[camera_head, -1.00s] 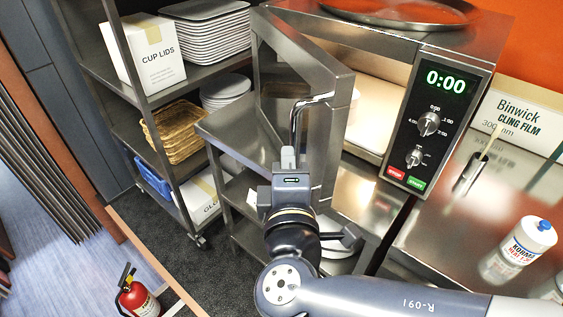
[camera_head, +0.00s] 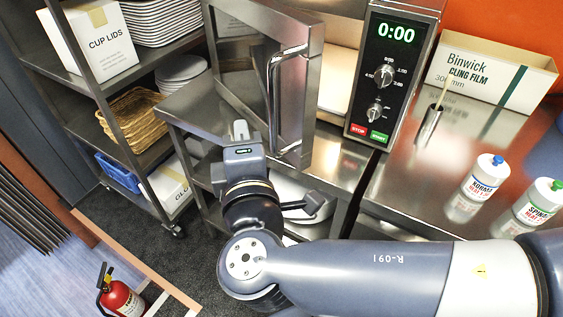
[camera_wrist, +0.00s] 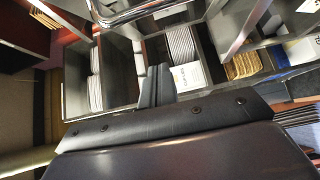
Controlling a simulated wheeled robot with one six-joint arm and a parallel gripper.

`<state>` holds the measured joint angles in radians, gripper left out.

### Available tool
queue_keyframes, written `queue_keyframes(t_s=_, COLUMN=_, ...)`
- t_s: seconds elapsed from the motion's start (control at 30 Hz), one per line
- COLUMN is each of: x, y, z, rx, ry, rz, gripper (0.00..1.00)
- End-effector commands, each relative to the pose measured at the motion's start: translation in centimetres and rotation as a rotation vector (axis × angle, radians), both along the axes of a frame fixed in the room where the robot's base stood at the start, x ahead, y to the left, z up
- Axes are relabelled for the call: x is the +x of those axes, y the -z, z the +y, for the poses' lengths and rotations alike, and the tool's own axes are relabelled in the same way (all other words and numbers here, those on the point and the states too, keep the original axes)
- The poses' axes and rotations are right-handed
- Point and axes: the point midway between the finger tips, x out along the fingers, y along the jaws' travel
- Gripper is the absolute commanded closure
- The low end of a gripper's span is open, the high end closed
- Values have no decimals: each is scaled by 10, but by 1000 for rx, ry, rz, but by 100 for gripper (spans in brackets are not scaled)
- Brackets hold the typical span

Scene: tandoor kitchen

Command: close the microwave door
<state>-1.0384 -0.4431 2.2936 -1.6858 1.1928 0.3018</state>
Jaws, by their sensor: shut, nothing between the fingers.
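The microwave (camera_head: 384,95) stands on a steel counter, its panel reading 0:00. Its steel door (camera_head: 312,88) is open, swung out to the left, with part of the lit cavity (camera_head: 340,78) showing. The curved bar handle (camera_head: 274,100) is on the door's outer part; a shiny bar, likely this handle, crosses the top of the wrist view (camera_wrist: 140,14). My gripper (camera_head: 240,130) is shut and empty. In the head view its tips are just left of the handle's lower half; I cannot tell whether they touch the door behind.
A steel rack at left holds a cup lids box (camera_head: 92,40), trays, plates and a basket (camera_head: 131,118). Right of the microwave are a cling film box (camera_head: 490,80), a metal holder (camera_head: 429,125) and two bottles (camera_head: 484,178). A fire extinguisher (camera_head: 122,299) stands on the floor.

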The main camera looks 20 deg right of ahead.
Motion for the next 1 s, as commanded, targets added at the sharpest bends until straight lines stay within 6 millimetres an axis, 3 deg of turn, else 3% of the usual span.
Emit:
queue_keyframes(t_s=0.5, x=-45, y=0, z=-32, rx=3, ry=-7, rz=1, gripper=100)
queue_keyframes(t_s=1.0, x=-63, y=0, z=-46, rx=1, ry=-2, rz=0, gripper=100)
